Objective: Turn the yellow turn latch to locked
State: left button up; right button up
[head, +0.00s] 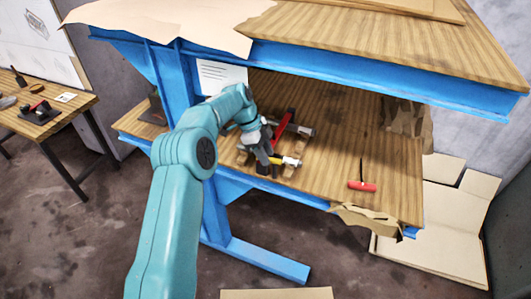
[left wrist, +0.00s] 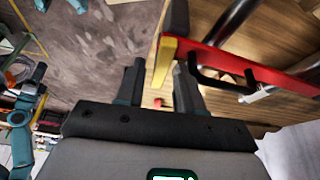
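In the left wrist view the latch (left wrist: 164,62) is a narrow yellow bar at the end of the red bar (left wrist: 240,65). My left gripper (head: 266,163) is at the near side of the fixture. In the left wrist view its fingers (left wrist: 160,85) are apart, with the yellow bar between them, nearer the right finger. I cannot tell whether they touch. My right gripper is in neither view.
A red-handled tool (head: 362,186) lies to the right on the shelf (head: 330,130). The upper worktop (head: 370,35) overhangs the fixture. A black handle (left wrist: 225,80) stands out from the red bar. Shelf room is free right of the fixture. Cardboard (head: 440,220) lies at the right.

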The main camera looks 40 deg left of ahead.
aim_at(274, 169)
pick_arm(q)
jog(key=shift+w, duration=0.1)
dwell(0.7)
